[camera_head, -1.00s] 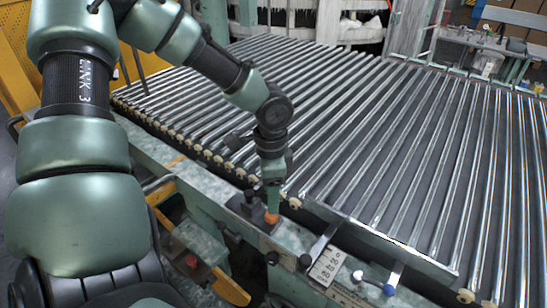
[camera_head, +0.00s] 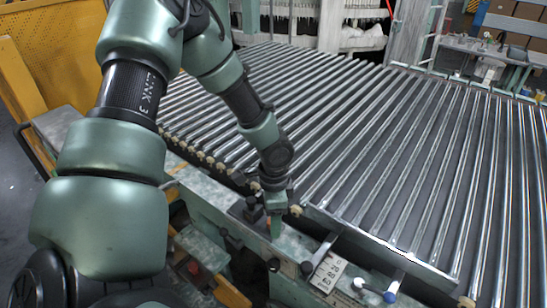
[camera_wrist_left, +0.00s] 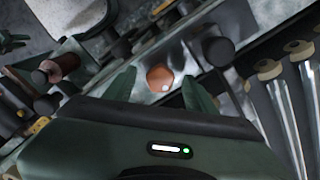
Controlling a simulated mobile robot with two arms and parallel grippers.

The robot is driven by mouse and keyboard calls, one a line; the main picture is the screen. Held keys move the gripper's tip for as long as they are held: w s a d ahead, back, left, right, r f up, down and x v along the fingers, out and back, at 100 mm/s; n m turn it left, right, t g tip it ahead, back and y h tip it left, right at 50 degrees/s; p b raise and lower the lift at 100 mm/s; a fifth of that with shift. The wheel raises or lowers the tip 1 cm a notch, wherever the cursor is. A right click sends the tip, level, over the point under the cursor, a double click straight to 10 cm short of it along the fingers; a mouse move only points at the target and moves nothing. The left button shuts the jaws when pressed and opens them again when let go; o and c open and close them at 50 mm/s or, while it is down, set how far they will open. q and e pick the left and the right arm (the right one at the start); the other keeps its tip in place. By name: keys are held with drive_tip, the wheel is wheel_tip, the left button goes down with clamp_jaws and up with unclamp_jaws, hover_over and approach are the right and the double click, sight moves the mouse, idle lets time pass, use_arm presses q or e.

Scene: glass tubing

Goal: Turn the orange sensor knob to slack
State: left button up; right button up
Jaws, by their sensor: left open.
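The orange sensor knob (camera_wrist_left: 159,78) shows in the left wrist view as a small rounded knob. It lies between the two green fingers of my left gripper (camera_wrist_left: 160,92), near their tips, with a visible gap on each side. The gripper is open and holds nothing. In the head view my left gripper (camera_head: 273,222) points down at the machine's side rail (camera_head: 205,195). The knob is hidden or nearly hidden behind the fingers there. My right gripper is in neither view.
A bed of metal rollers (camera_head: 350,140) lies behind the rail. The left wrist view shows a dark round knob (camera_wrist_left: 218,50) close beside my right-hand finger.

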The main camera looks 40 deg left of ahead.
use_arm(q)
drive_tip(key=c, duration=1)
clamp_jaws()
drive_tip(key=shift+w+f+n+b, duration=0.1)
drive_tip(key=shift+f+n+b, duration=0.05)
drive_tip(key=shift+n+b, duration=1.55)
drive_tip(key=shift+b, duration=0.15)
drive_tip(key=n+b, duration=0.2)
drive_tip(key=n, duration=0.3)
drive_tip(key=n+b, duration=0.1)
drive_tip(key=n, duration=0.3)
drive_tip(key=shift+b, duration=0.35)
drive_tip(key=n+b, duration=0.1)
drive_tip(key=n, duration=0.4)
drive_tip(key=shift+n, duration=0.3)
drive_tip(key=n+b, duration=0.1)
drive_tip(key=n, duration=0.4)
drive_tip(key=shift+n+b, duration=0.65)
drive_tip(key=shift+n, duration=1.75)
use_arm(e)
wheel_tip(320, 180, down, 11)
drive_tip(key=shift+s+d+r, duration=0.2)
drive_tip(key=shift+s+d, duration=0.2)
